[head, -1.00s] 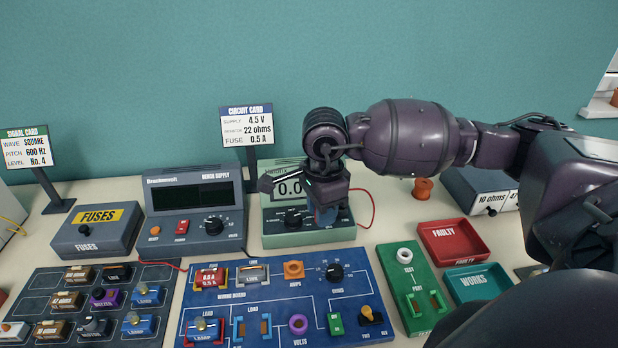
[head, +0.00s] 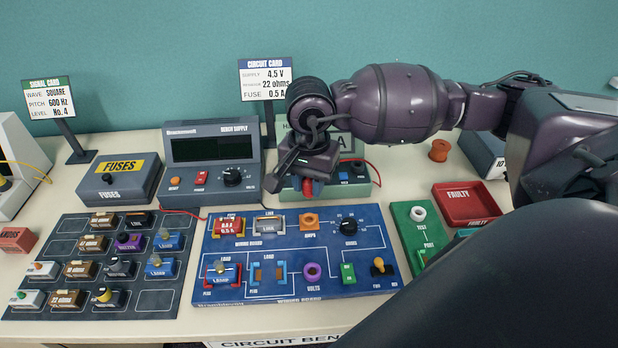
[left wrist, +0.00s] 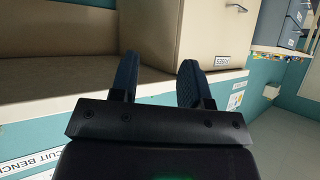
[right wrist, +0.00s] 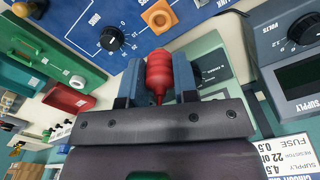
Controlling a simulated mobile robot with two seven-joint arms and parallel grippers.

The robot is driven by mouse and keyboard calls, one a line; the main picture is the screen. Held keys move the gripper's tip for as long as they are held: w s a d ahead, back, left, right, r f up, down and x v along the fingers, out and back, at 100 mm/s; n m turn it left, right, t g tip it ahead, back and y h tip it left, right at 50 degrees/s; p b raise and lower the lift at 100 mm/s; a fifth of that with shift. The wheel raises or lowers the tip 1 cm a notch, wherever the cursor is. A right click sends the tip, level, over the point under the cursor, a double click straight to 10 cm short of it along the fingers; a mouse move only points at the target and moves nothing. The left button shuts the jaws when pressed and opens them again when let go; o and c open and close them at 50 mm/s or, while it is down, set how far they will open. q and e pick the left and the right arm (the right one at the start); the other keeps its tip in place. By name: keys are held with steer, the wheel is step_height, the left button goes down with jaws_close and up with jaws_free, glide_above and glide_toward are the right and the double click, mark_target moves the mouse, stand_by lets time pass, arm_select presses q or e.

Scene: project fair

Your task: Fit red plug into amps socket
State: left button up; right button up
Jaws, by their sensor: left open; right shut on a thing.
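The red plug (right wrist: 159,70) is a ribbed red body held between the blue fingers of my right gripper (right wrist: 158,88). In the head view my right gripper (head: 306,184) hangs in front of the green meter, the plug's red tip (head: 308,187) showing below it. The amps socket (head: 309,221) is an orange square block with a round hole on the blue board, a little below the plug in the picture. It also shows in the right wrist view (right wrist: 158,16), just beyond the plug's end; the two look apart. My left gripper (left wrist: 160,80) is open and empty, facing shelving under the bench.
The blue wiring board (head: 360,275) carries a red fuse (head: 227,228), a dark knob (head: 348,227) and a purple volts socket (head: 312,272). The green meter (head: 365,187) stands behind. The bench supply (head: 212,150) is left; the faulty tray (head: 466,204) is right.

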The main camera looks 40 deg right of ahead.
mark_target(309, 198)
steer(key=shift+f+b, duration=0.6)
steer(key=shift+f, duration=1.2)
steer(key=shift+f+b, duration=0.55)
steer(key=shift+f, duration=0.45)
steer(key=shift+f+b, duration=0.2)
steer(key=shift+b, duration=0.1)
arm_select(q)
step_height(309, 198, down, 3)
steer(key=shift+s+f, duration=0.2)
steer(key=shift+s, duration=0.05)
steer(key=shift+s+f+b, duration=0.2)
steer(key=shift+f+b, duration=0.3)
steer(key=shift+f, duration=0.15)
steer(key=shift+s+f+g+b, duration=0.2)
steer(key=shift+f+b, duration=0.1)
steer(key=shift+f, duration=0.15)
steer(key=shift+s+f+g+b, duration=0.1)
steer(key=shift+f+g+b, duration=0.15)
steer(key=shift+f, duration=0.15)
arm_select(e)
steer(key=shift+f, duration=0.9)
